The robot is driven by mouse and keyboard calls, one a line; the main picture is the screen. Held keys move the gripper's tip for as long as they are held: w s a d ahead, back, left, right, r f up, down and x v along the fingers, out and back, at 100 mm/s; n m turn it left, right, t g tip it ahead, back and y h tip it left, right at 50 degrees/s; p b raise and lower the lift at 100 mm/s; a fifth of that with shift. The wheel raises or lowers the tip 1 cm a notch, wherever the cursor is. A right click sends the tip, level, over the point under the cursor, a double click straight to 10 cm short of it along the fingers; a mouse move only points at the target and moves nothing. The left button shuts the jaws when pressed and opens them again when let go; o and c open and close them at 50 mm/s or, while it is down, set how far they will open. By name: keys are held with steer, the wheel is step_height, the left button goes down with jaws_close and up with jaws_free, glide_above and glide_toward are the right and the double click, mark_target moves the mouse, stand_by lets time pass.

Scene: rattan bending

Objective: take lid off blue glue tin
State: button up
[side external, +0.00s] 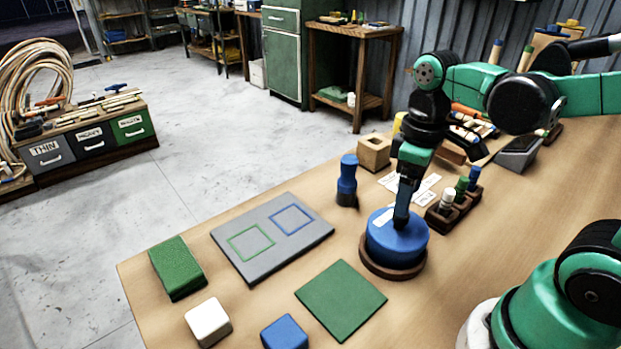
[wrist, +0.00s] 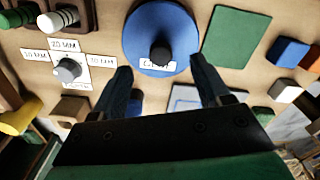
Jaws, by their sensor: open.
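The blue glue tin (side external: 385,250) stands upright on a round brown base on the bench, its lid on top. In the wrist view the round blue lid (wrist: 145,28) carries a dark knob (wrist: 160,50) at its middle, with a white label beside it. My gripper (side external: 402,220) points down right over the lid in the side view, hiding the knob there. In the wrist view my gripper (wrist: 161,68) is open, its two fingers apart on either side of the knob's line and nothing between the tips. I cannot tell whether the fingers touch the lid.
A blue bottle-like object (side external: 347,182) stands left of the tin. A rack of coloured-top pegs (side external: 453,208) is close on the right. A flat green square (side external: 341,299) lies in front, and a grey board (side external: 270,238) with outlined squares lies to the left.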

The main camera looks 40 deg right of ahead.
mark_target(399, 224)
steer(key=shift+f, duration=2.6)
jaws_close()
